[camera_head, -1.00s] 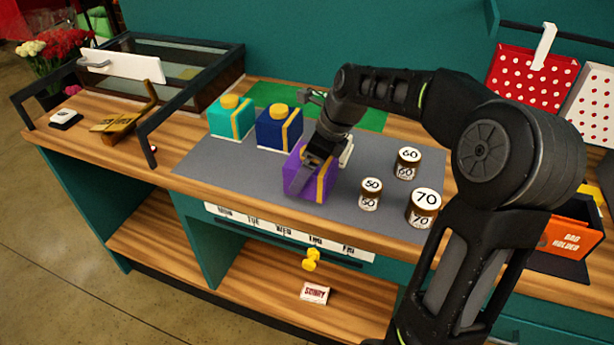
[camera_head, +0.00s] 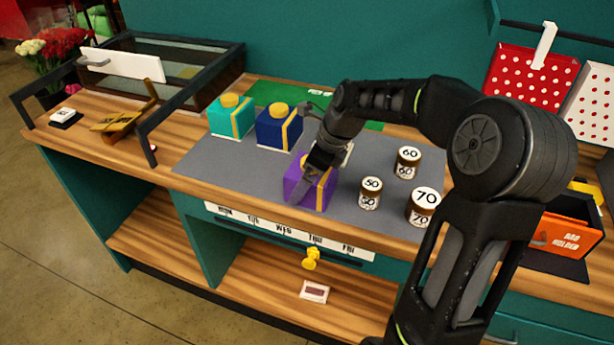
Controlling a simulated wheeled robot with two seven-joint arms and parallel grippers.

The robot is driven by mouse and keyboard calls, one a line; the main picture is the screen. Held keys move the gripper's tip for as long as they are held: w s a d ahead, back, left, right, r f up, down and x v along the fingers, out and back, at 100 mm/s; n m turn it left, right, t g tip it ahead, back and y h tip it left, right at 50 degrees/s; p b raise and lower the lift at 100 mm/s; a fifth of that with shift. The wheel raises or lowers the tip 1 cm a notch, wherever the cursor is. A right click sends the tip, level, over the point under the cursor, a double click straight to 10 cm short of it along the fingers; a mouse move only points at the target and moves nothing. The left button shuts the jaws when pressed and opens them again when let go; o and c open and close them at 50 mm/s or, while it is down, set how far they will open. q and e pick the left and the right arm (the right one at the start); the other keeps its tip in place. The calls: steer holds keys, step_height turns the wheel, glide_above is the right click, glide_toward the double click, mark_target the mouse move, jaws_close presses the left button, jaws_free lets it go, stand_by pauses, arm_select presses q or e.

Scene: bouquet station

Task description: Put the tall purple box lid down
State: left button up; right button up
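The purple box lid (camera_head: 293,187) with a yellow stripe is at the front of the grey mat, right of the blue box. My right gripper (camera_head: 306,183) reaches down onto it from the right, with one finger in front of its purple side. The lid has moved with the gripper, so the gripper appears shut on it. The other finger and most of the lid's top are hidden. I cannot tell whether the lid's lower edge touches the mat. My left gripper is not in view.
A teal box (camera_head: 229,118) and a blue box (camera_head: 276,130), each with a yellow knob, stand left on the grey mat (camera_head: 205,157). Jars marked 50 (camera_head: 370,193), 60 (camera_head: 408,163) and 70 (camera_head: 423,207) stand close on the right.

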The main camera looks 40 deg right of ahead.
steer(key=v, duration=1.2)
steer(key=shift+r, duration=0.2)
stand_by(0.4)
